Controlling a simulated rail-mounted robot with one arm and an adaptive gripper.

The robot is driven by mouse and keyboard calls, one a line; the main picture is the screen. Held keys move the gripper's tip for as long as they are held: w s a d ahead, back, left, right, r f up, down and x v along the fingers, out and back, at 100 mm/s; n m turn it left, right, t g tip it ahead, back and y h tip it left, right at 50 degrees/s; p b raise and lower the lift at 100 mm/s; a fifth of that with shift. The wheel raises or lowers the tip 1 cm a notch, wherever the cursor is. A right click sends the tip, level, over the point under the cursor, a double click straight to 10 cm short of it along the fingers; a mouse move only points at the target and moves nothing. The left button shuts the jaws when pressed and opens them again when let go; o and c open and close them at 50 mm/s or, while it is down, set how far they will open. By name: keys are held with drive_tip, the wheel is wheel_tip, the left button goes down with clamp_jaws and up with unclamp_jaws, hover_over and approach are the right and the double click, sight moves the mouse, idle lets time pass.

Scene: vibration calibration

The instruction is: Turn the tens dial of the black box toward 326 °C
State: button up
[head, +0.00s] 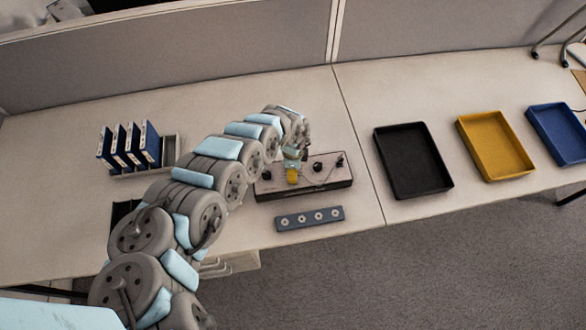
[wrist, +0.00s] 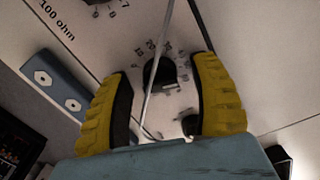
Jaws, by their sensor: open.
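The black box (head: 322,175) with a pale top panel stands on the bench in the head view, with several black knobs along it. In the wrist view its panel (wrist: 100,52) carries printed numbers and the text "100 ohm". A black dial (wrist: 160,75) with numbers such as 10, 20 and 30 around it lies between the fingers. My gripper (wrist: 165,100) is open, its yellow fingers on either side of this dial and apart from it. In the head view my gripper (head: 293,174) is over the box and hides part of the panel. The dial's exact setting cannot be read.
A blue-grey strip with round sockets (head: 310,218) lies in front of the box. Black (head: 447,187), yellow (head: 492,178) and blue (head: 563,162) trays stand to the right. A rack of blue binders (head: 150,146) stands left. A grey partition (head: 230,60) runs behind. A thin pale line crosses the wrist view.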

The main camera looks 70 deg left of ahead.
clamp_jaws()
